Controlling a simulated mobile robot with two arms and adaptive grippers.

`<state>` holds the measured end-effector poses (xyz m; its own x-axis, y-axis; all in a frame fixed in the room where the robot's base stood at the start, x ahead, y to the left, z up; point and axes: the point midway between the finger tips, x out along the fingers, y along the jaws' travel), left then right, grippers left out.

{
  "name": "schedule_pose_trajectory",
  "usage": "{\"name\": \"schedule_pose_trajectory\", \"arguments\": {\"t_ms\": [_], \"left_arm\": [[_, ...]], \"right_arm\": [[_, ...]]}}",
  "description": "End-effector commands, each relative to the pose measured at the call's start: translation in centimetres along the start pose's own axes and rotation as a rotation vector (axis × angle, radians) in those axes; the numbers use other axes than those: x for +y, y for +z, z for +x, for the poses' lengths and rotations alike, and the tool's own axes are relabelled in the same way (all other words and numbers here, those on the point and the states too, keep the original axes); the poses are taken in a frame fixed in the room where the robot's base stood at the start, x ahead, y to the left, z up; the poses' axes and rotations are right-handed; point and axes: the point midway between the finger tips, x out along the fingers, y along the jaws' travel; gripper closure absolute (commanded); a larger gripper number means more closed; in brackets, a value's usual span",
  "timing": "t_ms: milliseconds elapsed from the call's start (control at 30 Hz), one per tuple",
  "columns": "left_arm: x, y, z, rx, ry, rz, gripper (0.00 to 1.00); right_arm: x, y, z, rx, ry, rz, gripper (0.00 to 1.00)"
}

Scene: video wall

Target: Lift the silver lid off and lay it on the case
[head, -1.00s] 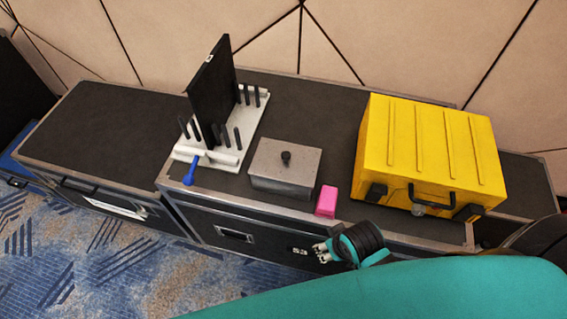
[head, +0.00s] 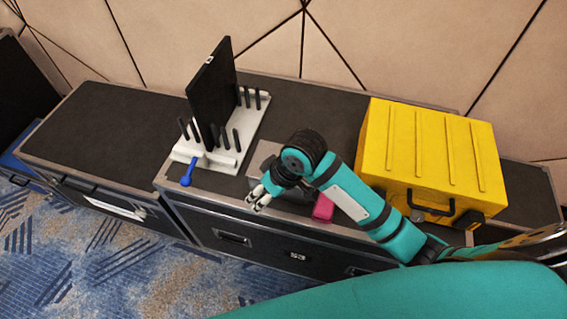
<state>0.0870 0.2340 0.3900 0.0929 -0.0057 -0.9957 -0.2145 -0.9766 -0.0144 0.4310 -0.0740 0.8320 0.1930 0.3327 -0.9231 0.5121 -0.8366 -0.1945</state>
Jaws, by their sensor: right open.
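The silver lid (head: 265,150) tops a grey box on the black case (head: 310,95). My right arm covers most of the lid and its black knob, leaving only the back left part in sight. My right gripper (head: 256,202) is open and empty, in front of the box's left front side, with its fingers pointing down and left. I cannot tell how high it is above the case's edge. My left gripper is not in the head view.
A white rack (head: 200,155) with black pegs and an upright black panel (head: 212,90) stands left of the box. A blue-handled tool (head: 188,175) lies at its front. A pink block (head: 323,208) and a yellow case (head: 430,150) are to the right. Case top behind the box is clear.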

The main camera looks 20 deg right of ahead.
Motion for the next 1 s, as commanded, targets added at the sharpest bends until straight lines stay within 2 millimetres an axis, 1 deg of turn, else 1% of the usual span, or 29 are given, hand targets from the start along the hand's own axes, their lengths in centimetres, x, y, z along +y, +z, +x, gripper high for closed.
{"name": "schedule_pose_trajectory", "arguments": {"t_ms": [33,100,167,200,267,300,400,500,600,667,767,867,1000], "left_arm": [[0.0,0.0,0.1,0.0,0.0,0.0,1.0],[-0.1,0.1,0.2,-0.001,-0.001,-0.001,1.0],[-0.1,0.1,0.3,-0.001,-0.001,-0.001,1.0],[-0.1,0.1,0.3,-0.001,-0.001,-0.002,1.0],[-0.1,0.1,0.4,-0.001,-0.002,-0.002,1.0],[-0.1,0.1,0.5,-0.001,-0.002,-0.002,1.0],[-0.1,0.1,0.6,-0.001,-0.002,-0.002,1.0],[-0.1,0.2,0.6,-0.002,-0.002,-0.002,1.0],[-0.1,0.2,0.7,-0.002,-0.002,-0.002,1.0],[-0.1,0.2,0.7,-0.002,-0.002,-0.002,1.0],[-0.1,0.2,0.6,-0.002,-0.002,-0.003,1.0],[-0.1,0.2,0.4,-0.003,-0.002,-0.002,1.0],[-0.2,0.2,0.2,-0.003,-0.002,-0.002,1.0]], "right_arm": [[0.4,-1.7,-1.0,-0.015,0.007,-0.035,0.49],[0.7,-3.4,-2.3,-0.052,0.009,-0.072,0.49],[1.4,-4.8,-3.8,-0.091,0.022,-0.1,0.49],[1.9,-5.7,-5.0,-0.122,0.036,-0.113,0.49],[2.9,-6.9,-7.0,-0.169,0.061,-0.126,0.49],[3.6,-7.5,-8.4,-0.2,0.081,-0.128,0.49],[5.3,-8.8,-11.9,-0.265,0.127,-0.115,0.49],[6.6,-9.5,-14.8,-0.311,0.162,-0.094,0.49],[7.3,-9.8,-16.6,-0.339,0.182,-0.076,0.49],[7.5,-9.9,-17.1,-0.347,0.188,-0.069,0.49],[7.8,-9.6,-16.6,-0.355,0.189,-0.065,0.49],[8.1,-8.9,-15.0,-0.356,0.188,-0.065,0.49],[8.6,-7.9,-12.1,-0.355,0.187,-0.065,0.49]]}}
